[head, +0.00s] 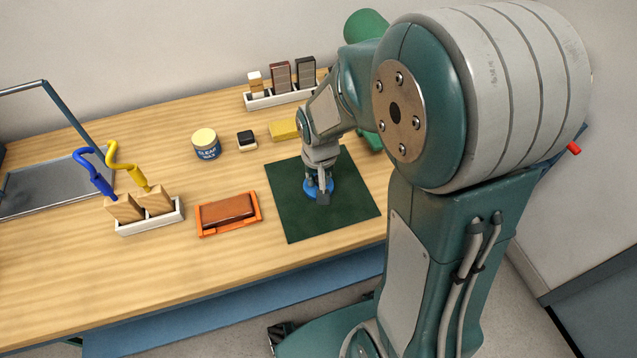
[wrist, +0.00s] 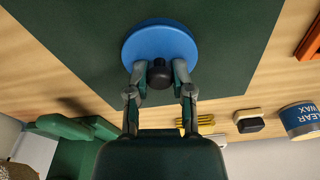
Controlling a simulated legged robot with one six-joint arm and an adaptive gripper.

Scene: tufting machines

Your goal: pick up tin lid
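The tin lid (head: 329,192) is a round blue disc on the dark green mat (head: 290,205) in the head view, partly hidden by my gripper. In the wrist view the lid (wrist: 160,38) shows at top centre, with a black knob (wrist: 159,73) on it. My gripper (head: 319,188) points down over the lid. In the wrist view its two fingertips (wrist: 160,70) stand on either side of the knob and look closed against it. I cannot tell whether the lid rests on the mat or is just above it.
Behind the mat are a blue wax tin (head: 206,146), a small black-topped brush (head: 246,140) and a yellow block (head: 284,129). A brown block in an orange tray (head: 228,214) lies left of the mat. A white tool holder (head: 150,219) stands further left.

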